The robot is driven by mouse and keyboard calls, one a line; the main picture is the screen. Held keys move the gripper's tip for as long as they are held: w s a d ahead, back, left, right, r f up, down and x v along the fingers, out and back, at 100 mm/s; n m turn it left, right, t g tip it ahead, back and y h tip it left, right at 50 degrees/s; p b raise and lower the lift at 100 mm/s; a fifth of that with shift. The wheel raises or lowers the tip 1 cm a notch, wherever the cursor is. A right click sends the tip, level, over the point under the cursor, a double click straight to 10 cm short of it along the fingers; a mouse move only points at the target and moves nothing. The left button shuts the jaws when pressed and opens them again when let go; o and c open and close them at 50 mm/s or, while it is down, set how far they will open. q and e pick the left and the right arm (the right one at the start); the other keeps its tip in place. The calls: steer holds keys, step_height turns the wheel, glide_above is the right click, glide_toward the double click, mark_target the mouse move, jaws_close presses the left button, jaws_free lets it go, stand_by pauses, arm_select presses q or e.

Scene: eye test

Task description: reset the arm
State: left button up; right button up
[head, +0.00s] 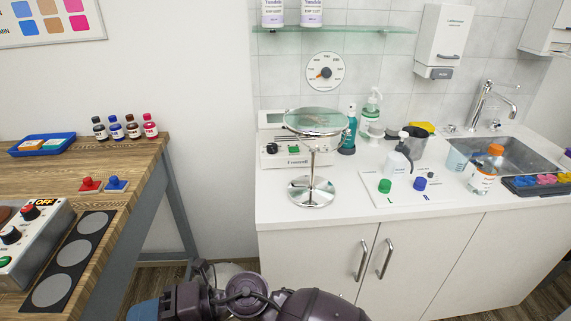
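Dark purple and blue-grey links of my own arm show at the bottom centre of the head view, in front of the white cabinet and the gap beside the wooden table. I cannot tell which arm they belong to. No gripper fingers show, so neither gripper is in view, and whether they hold anything is hidden.
A wooden table (140,160) stands at left with a control box (38,232), a blue tray (42,153) and several small bottles. At right a white counter (270,206) bears a round mirror stand (312,190), bottles and a sink (520,148). A narrow floor gap separates them.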

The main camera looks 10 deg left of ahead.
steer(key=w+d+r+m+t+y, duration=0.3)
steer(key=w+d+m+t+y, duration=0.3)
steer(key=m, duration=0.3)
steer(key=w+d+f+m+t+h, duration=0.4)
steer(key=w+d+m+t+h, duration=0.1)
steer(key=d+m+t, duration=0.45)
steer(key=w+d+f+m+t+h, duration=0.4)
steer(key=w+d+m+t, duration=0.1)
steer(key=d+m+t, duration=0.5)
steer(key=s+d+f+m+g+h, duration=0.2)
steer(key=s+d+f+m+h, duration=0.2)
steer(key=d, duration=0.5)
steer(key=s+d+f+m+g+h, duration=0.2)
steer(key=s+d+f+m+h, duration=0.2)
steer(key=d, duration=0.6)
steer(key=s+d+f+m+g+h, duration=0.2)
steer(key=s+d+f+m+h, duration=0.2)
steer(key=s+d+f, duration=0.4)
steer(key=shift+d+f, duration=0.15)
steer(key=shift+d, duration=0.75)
